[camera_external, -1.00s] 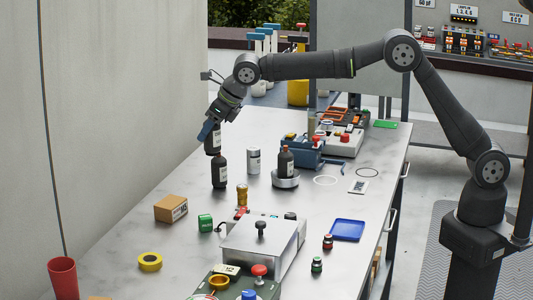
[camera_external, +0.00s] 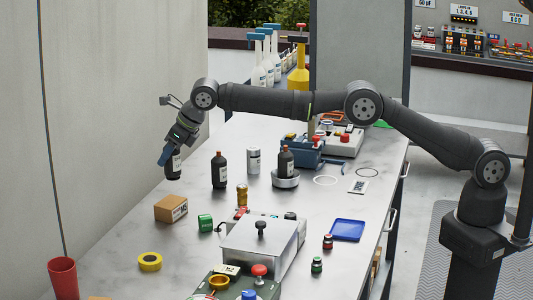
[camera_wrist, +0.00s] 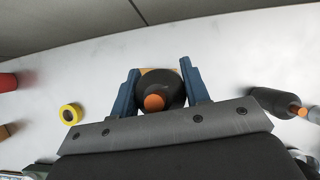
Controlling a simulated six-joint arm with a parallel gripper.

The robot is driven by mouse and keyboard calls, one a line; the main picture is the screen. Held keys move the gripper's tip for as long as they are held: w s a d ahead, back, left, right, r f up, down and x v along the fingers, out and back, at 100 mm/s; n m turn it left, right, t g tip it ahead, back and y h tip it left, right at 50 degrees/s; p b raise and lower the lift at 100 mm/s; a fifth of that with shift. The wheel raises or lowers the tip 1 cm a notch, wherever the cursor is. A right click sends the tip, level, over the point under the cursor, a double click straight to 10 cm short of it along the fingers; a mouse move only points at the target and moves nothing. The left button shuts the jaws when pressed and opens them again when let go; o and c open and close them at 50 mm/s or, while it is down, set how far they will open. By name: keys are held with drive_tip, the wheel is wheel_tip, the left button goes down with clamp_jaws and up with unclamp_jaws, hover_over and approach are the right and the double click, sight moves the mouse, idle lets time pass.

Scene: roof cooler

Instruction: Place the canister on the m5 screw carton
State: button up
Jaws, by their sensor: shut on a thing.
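My gripper (camera_external: 168,154) is shut on a dark canister (camera_external: 174,166) with a pale label. In the wrist view my gripper (camera_wrist: 158,90) has its two blue fingers on either side of the dark canister (camera_wrist: 173,83), and its orange cap shows. The M5 screw carton (camera_external: 170,208), a brown box with a white label, stands on the table. In the external view the canister hangs upright just above and behind the carton, apart from it. Part of the tan carton (camera_wrist: 146,71) shows behind the canister in the wrist view; the rest is hidden.
A similar dark bottle (camera_external: 219,170) stands to the right, with a silver can (camera_external: 254,160) beyond. A green spool (camera_external: 205,223), yellow tape roll (camera_external: 150,261) and red cup (camera_external: 63,278) are near the carton. The wall (camera_external: 110,120) is close on the left.

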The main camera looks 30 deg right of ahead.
sight(170, 171)
drive_tip(key=shift+f, duration=2.7)
drive_tip(key=shift+f, duration=0.15)
drive_tip(key=o, duration=1.2)
drive_tip(key=shift+f, duration=0.1)
drive_tip(key=shift+c, duration=0.2)
drive_tip(key=shift+r, duration=0.25)
drive_tip(key=v, duration=1.2)
drive_tip(key=shift+f, duration=0.1)
